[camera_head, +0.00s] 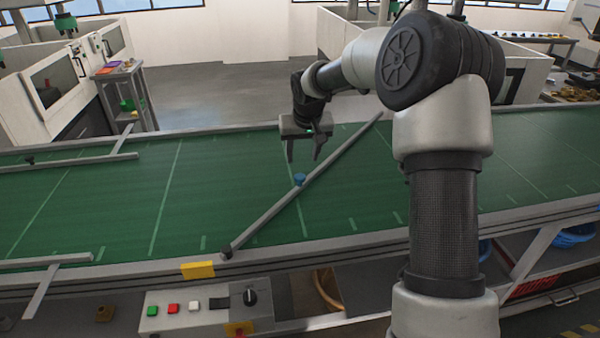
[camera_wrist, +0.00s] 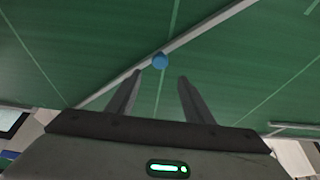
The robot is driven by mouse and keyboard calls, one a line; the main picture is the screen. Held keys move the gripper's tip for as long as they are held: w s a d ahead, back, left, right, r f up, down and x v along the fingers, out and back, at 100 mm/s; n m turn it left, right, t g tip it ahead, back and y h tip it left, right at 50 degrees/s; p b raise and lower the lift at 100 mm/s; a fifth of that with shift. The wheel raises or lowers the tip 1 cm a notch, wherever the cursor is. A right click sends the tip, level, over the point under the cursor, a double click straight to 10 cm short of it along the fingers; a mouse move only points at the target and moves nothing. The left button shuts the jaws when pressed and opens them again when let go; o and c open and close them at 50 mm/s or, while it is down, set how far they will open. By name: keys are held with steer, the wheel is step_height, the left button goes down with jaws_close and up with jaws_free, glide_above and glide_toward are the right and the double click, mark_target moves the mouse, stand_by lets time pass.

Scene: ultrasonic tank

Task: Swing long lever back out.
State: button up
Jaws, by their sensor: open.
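The long lever (camera_head: 272,219) is a thin grey bar lying diagonally across the green conveyor belt (camera_head: 125,205). It runs from a dark pivot at the near edge to the far edge. A blue knob (camera_head: 300,179) stands on the bar. My gripper (camera_head: 303,160) is open and empty above the far half of the belt, behind the knob in the head view. In the wrist view the blue knob (camera_wrist: 160,60) shows ahead of the gap between my open fingers (camera_wrist: 159,82), with the lever (camera_wrist: 205,30) running behind it. The fingers look apart from the knob.
Shorter grey rails lie at the left of the belt, one at the far edge (camera_head: 70,163) and one at the near edge (camera_head: 45,262). A control box with coloured buttons (camera_head: 172,308) and a yellow block (camera_head: 198,270) sit at the near side. The belt around the lever is otherwise clear.

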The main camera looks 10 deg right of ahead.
mark_target(300, 176)
steer(key=x, duration=1)
steer(key=shift+f+p, duration=0.3)
steer(key=shift+p, duration=0.05)
jaws_close()
